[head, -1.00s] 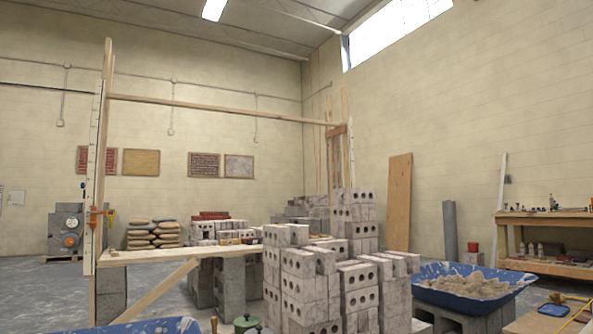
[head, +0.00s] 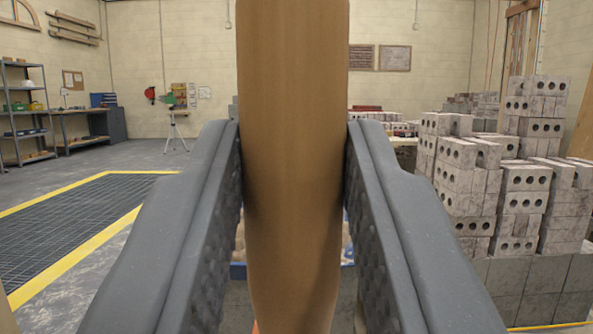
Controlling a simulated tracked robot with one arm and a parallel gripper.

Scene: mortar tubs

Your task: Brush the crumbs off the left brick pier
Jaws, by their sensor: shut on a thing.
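My gripper (head: 293,140) fills the middle of the head view, its two dark grey ridged fingers shut on a smooth brown wooden handle (head: 293,190). The handle stands upright between the fingers and runs out of the top of the picture. Whatever is on its end is not in view. Stacks of grey, cored bricks (head: 470,180) stand to the right of my gripper, apart from it. I cannot tell which stack is the left brick pier. No crumbs can be made out.
Grey blocks (head: 545,290) stand under the brick stacks at lower right. A blue edge (head: 238,271) shows behind my fingers, mostly hidden. A yellow-bordered floor grate (head: 75,225) lies at left. Shelves (head: 25,110) and a tripod (head: 176,132) stand farther back.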

